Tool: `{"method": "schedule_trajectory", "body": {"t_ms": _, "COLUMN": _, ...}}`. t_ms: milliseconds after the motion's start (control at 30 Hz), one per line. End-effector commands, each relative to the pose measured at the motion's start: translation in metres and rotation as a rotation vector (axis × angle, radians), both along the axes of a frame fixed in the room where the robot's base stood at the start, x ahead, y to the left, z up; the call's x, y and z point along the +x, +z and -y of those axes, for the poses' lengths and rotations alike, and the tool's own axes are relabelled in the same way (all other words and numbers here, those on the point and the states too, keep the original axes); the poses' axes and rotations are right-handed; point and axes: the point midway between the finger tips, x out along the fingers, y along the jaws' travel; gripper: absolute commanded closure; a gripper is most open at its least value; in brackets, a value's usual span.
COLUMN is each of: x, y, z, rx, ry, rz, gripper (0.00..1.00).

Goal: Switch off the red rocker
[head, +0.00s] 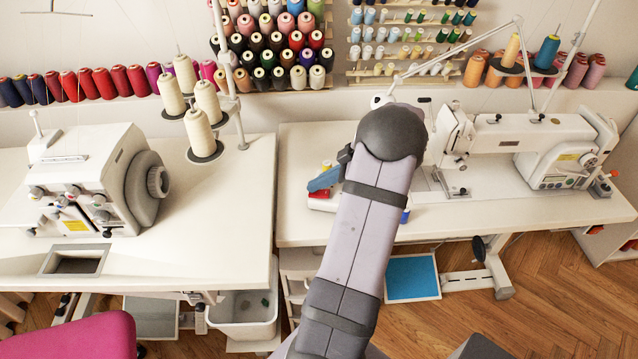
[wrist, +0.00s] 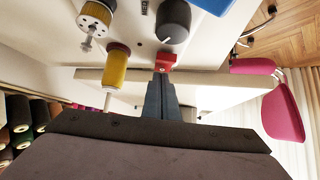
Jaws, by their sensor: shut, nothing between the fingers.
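The red rocker (wrist: 166,62) shows in the wrist view on a pale panel, just below a dark round knob (wrist: 173,22). My gripper (wrist: 161,78) is shut and empty, its dark blue-grey fingers pointing at the rocker. The fingertips overlap the rocker's lower edge in the picture; I cannot tell whether they touch it. In the head view my gripper (head: 313,186) is over the right table, by a small pale unit with a red part (head: 320,195). My arm hides much of that unit.
In the wrist view a yellow spool (wrist: 117,66) and a metal dial (wrist: 95,20) stand left of the rocker. In the head view a sewing machine (head: 535,135) is on the right table and a serger (head: 85,180) on the left table. Thread racks (head: 270,50) line the wall.

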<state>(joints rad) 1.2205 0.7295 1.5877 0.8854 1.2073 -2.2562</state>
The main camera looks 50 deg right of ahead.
Motion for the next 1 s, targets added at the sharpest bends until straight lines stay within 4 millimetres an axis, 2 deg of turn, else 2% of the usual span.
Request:
{"method": "schedule_trajectory", "body": {"t_ms": 233, "x": 0.002, "y": 0.012, "z": 0.0, "rx": -0.004, "ry": 0.001, "rz": 0.001, "gripper": 1.0}}
{"method": "schedule_trajectory", "body": {"t_ms": 433, "x": 0.006, "y": 0.043, "z": -0.003, "rx": -0.004, "ry": 0.002, "rz": 0.003, "gripper": 1.0}}
{"method": "schedule_trajectory", "body": {"t_ms": 800, "x": -0.03, "y": 0.094, "z": 0.019, "rx": -0.004, "ry": -0.003, "rz": 0.001, "gripper": 1.0}}
{"method": "schedule_trajectory", "body": {"t_ms": 1000, "x": -0.041, "y": 0.113, "z": 0.025, "rx": -0.001, "ry": -0.001, "rz": 0.001, "gripper": 1.0}}
